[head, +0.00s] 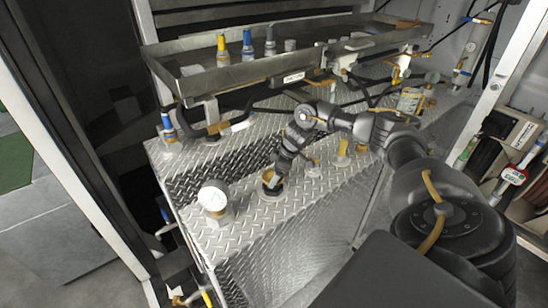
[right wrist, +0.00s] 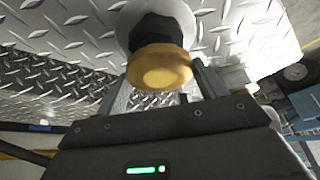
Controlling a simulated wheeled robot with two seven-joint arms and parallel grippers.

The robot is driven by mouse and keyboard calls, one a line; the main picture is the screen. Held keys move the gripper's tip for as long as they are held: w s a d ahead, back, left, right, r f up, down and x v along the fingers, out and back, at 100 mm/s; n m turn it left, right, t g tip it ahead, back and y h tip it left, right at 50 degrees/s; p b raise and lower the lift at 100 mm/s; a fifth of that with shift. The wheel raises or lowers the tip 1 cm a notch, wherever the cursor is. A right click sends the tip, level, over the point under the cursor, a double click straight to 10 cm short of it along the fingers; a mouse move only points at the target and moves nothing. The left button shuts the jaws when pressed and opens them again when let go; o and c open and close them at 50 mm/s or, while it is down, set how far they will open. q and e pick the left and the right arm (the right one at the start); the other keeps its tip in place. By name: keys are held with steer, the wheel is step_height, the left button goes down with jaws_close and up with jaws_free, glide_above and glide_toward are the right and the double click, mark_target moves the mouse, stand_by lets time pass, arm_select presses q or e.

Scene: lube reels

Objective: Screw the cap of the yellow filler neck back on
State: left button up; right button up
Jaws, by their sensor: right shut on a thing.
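My right gripper (head: 273,176) points down at a filler neck on the diamond-plate tank top. In the right wrist view its two fingers stand on either side of a round yellow cap (right wrist: 160,66), and it is shut on this cap. The cap is against a black neck (right wrist: 160,32) with a pale round flange behind it. In the head view the cap (head: 270,176) is partly hidden by the fingers, above the dark neck base (head: 271,191). I cannot tell whether its thread is engaged. My left gripper is not in view.
Another yellow-topped fitting (head: 343,150) stands to the right. A metal tray (head: 190,85) with yellow and blue nozzles runs behind, above the tank. Hoses and fittings crowd the back; the front plate (head: 285,230) is clear.

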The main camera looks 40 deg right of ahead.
steer(key=shift+f, duration=0.55)
stand_by(0.4)
stand_by(0.4)
steer(key=shift+r+m+p, duration=0.25)
steer(key=shift+m+p, duration=0.15)
steer(key=shift+p, duration=0.2)
steer(key=m+p, duration=0.2)
steer(key=p, duration=0.1)
steer(key=m+h+p, duration=0.1)
steer(key=m+p, duration=0.1)
steer(key=p, duration=0.1)
steer(key=shift+a+t+h, duration=0.2)
steer(key=shift+t+h, duration=0.1)
steer(key=shift+t, duration=0.1)
steer(key=shift+f, duration=0.25)
